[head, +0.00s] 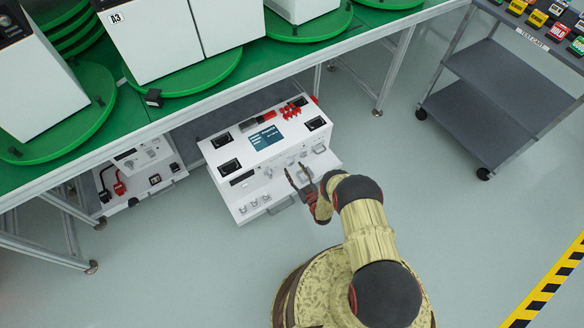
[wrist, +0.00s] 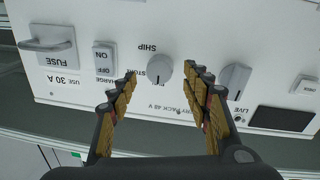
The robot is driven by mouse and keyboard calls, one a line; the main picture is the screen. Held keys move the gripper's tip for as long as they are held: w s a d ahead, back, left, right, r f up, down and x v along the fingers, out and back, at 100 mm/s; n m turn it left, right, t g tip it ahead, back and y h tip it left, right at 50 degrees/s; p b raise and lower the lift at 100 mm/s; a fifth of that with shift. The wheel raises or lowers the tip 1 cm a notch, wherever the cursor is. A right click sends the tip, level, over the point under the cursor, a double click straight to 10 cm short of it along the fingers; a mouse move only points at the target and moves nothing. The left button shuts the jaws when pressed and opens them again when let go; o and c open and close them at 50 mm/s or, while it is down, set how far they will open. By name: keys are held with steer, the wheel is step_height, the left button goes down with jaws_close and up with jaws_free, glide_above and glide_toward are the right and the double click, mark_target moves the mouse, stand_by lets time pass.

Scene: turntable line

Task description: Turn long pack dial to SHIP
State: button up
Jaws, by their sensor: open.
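The long pack (head: 225,152) is a white box with a sloped panel, partly under the green-topped bench. In the wrist view its panel is upside down. A round grey-white dial (wrist: 159,72) stands there, with SHIP printed above it in the picture and STORE to its left. A dark mark shows on the dial's lower part; I cannot tell its exact setting. My gripper (head: 298,178) is over the pack's front panel. In the wrist view its open fingers (wrist: 160,78) appear on either side of the dial, with gaps; contact is not visible.
In the wrist view, an ON/OFF switch (wrist: 104,58) and FUSE handle (wrist: 46,44) lie left of the dial. Another knob (wrist: 235,78) near LIVE lies right. A second white pack (head: 150,165) stands left; a grey cart (head: 500,95) stands right. Floor between is clear.

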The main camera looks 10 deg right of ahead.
mark_target(290, 163)
steer(key=shift+b+x, duration=0.3)
steer(key=shift+x, duration=1.05)
steer(key=shift+c, duration=0.8)
steer(key=c, duration=1)
